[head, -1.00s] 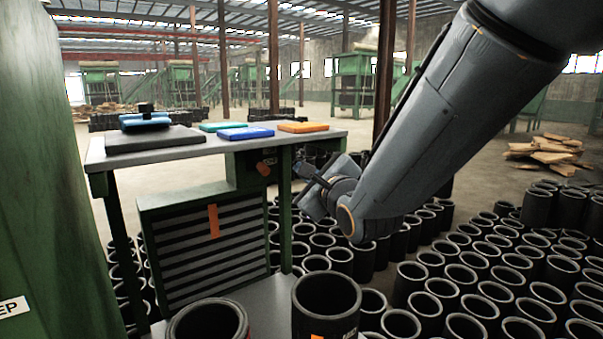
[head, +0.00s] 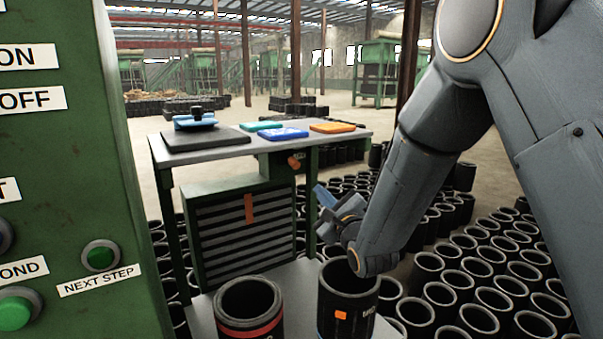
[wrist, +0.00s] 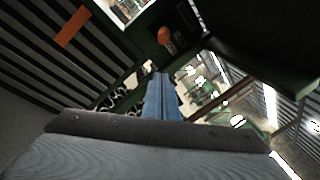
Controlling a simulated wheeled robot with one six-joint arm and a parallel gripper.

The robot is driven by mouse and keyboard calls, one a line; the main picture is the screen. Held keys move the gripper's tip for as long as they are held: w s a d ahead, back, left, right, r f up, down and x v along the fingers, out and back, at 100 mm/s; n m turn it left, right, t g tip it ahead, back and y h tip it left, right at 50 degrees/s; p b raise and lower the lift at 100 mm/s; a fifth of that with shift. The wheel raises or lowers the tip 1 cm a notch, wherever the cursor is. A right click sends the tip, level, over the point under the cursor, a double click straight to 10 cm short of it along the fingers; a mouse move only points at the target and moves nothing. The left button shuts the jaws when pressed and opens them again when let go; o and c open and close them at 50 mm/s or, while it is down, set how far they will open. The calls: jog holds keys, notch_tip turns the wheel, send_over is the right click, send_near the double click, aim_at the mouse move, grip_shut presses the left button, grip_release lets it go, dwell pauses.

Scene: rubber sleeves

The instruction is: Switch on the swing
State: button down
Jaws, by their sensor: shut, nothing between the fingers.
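An orange knob (head: 294,162) sits on a dark box under the right front of the worktable; it also shows in the wrist view (wrist: 165,36), beyond my fingertips. My gripper (head: 323,194) is below and right of the knob in the head view, apart from it. Its blue-grey fingers (wrist: 160,80) are together and empty. A green control panel (head: 80,200) stands at the left, with labels ON, OFF and NEXT STEP, and green buttons such as the one above NEXT STEP (head: 100,256). Its left part is cut off. I cannot tell which part is the swing.
The worktable (head: 225,150) bears blue, teal and orange plates. A slatted green cabinet (head: 245,228) with an orange strip is under it. Two black sleeves (head: 250,300) stand in front, one close below my wrist. Many sleeves crowd the floor at right.

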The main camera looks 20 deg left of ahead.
aim_at(291, 160)
jog(key=shift+f, duration=0.45)
jog(key=shift+d, duration=0.15)
jog(key=w+a+r+p, duration=0.3)
jog(key=w+a+p, duration=0.2)
jog(key=a+p, duration=0.1)
jog(key=shift+w+a+r+p, duration=0.15)
jog(key=shift+a+r+p, duration=0.2)
jog(key=shift+a, duration=0.15)
